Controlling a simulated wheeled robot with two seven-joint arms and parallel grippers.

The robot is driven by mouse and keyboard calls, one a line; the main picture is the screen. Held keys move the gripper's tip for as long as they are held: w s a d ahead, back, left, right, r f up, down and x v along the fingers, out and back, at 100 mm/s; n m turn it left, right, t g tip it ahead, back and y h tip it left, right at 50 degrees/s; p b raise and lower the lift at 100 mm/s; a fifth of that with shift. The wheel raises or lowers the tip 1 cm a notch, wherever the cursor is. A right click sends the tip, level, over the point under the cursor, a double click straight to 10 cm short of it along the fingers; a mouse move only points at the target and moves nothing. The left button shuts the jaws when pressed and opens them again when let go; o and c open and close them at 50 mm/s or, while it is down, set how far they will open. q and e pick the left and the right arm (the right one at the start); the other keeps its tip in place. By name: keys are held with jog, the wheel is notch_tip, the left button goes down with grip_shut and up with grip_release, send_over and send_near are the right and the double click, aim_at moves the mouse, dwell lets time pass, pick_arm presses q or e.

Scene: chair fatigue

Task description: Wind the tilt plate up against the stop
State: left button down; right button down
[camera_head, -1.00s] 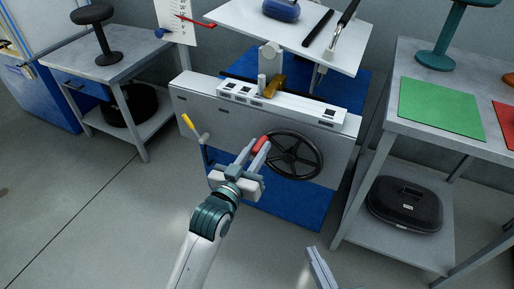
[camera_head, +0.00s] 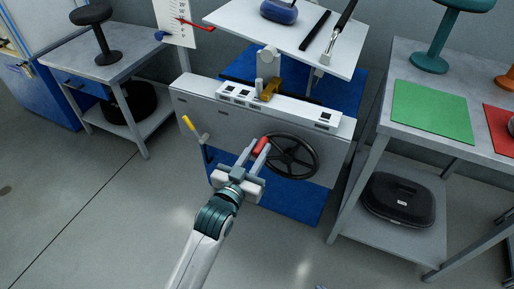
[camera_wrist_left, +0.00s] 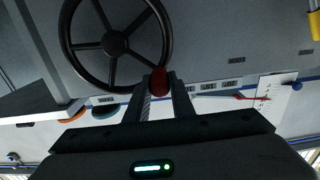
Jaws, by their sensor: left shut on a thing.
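The dark handwheel (camera_head: 291,156) is on the front of a grey stand (camera_head: 240,122); it also shows in the left wrist view (camera_wrist_left: 115,43). Its red knob (camera_head: 260,146) is at the wheel's upper left rim. My left gripper (camera_head: 257,153) is shut on the knob, which sits between the fingers in the left wrist view (camera_wrist_left: 158,83). The white tilt plate (camera_head: 290,40) stands sloping above the stand. A brass-coloured block (camera_head: 270,92) sits below it on the stand's top; I cannot tell whether they touch. My right gripper is not in view.
A blue object (camera_head: 279,10) and dark tools lie on the plate. A yellow-handled lever (camera_head: 188,123) is left of the wheel. A grey bench (camera_head: 412,140) with a green mat (camera_head: 432,112) stands right, another bench (camera_head: 95,65) left. Open floor lies in front.

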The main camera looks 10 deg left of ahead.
pick_arm(q)
jog(key=shift+d+r, duration=0.2)
jog(key=shift+r, duration=0.1)
jog(key=c, duration=1.6)
grip_release()
jog(key=shift+c, duration=0.2)
jog(key=shift+o, duration=0.5)
jog(key=shift+s+d, duration=0.15)
jog(key=shift+f, duration=0.1)
jog(key=shift+s+a, duration=0.3)
jog(key=shift+s, duration=0.25)
jog(key=v, duration=1.6)
jog(key=shift+p, duration=0.45)
jog(key=shift+s, duration=0.1)
